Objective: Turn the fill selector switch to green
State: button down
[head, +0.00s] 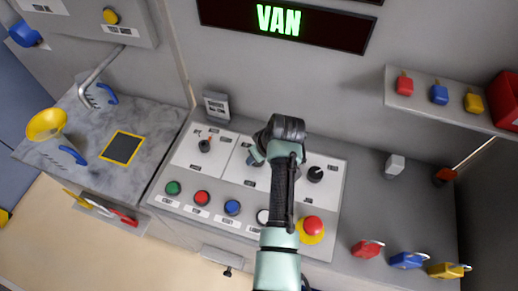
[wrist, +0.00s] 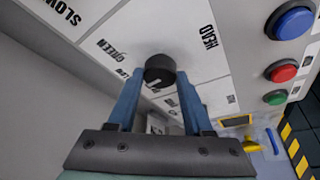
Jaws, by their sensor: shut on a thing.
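The selector knob (wrist: 160,69) is black and round, and sits between my fingertips in the wrist view. In the head view my gripper (head: 257,157) is over the middle of the control panel (head: 183,157), and my arm hides most of that knob.
Another knob (head: 204,146) is to the left and a black knob (head: 315,173) to the right. Green, red and blue buttons and a red emergency button (head: 313,225) line the panel's front. Coloured padlocks (head: 408,260) lie at right. A display (head: 285,22) reads VAN.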

jog(key=m+h+p, duration=0.1)
jog(key=m, duration=0.1)
jog(key=m+h+p, duration=0.1)
jog(key=m, duration=0.2)
jog(key=shift+a+r+m+t, duration=0.1)
jog(key=shift+a+m+t, duration=0.05)
jog(key=shift+m+t, duration=0.15)
jog(key=m+h, duration=0.2)
jog(key=m, duration=0.2)
jog(key=shift+a+m+p, duration=0.1)
jog(key=shift+m+p, duration=0.2)
jog(key=shift+c, duration=1.5)
grip_release()
jog(key=v, duration=1.2)
jog(key=shift+s+r+b, duration=0.15)
jog(key=shift+r+b, duration=0.25)
jog(key=shift+b, duration=0.05)
jog(key=shift+a, duration=0.1)
